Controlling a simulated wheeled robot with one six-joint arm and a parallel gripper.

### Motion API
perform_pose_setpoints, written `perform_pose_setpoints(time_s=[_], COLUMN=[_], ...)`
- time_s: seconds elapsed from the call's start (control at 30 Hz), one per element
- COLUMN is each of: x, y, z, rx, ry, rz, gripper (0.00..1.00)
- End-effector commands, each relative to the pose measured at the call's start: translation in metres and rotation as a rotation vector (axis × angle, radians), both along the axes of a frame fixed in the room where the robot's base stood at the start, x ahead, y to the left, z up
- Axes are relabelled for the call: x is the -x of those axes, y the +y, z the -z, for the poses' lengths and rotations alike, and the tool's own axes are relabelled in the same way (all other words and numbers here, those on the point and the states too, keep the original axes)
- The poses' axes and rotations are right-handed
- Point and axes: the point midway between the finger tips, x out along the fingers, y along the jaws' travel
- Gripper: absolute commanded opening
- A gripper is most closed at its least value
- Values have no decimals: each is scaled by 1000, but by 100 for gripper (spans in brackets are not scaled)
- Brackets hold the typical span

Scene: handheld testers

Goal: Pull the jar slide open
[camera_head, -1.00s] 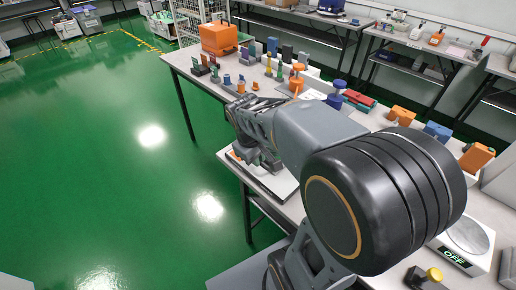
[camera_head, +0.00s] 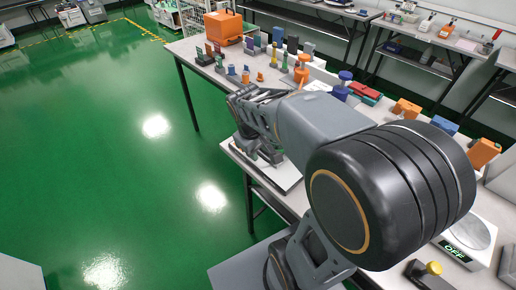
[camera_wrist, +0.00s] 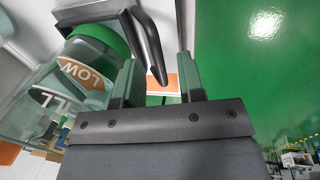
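In the wrist view a clear jar (camera_wrist: 50,95) with a green lid (camera_wrist: 98,38) is at the left, tilted in the picture. It bears an orange LOW label (camera_wrist: 82,75) and a dark label partly read as "LL". A dark, bent bar like a handle (camera_wrist: 150,45) reaches down from the top, its tip between my fingers. My gripper (camera_wrist: 162,78) has its two fingers apart, around or just behind this bar; I cannot tell if they touch it. In the head view my arm hides the jar, and my gripper's end is over the near table edge.
A white slab (camera_head: 275,172) lies at the table edge beneath my arm. Several small coloured testers stand behind it, with an orange case (camera_head: 223,27) at the back. A scale reading OFF (camera_head: 462,250) is at the right. Green floor (camera_head: 100,150) is clear at the left.

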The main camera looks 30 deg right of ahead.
Motion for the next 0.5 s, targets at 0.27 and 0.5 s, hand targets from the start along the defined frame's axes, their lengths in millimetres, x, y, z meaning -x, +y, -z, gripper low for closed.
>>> perform_pose_setpoints(time_s=[0.27, 0.5], x=[1, 4], y=[8, 17], z=[-49, -95], rx=[0, 1], ry=[-6, -5], rz=[-1, -1], gripper=[36, 36])
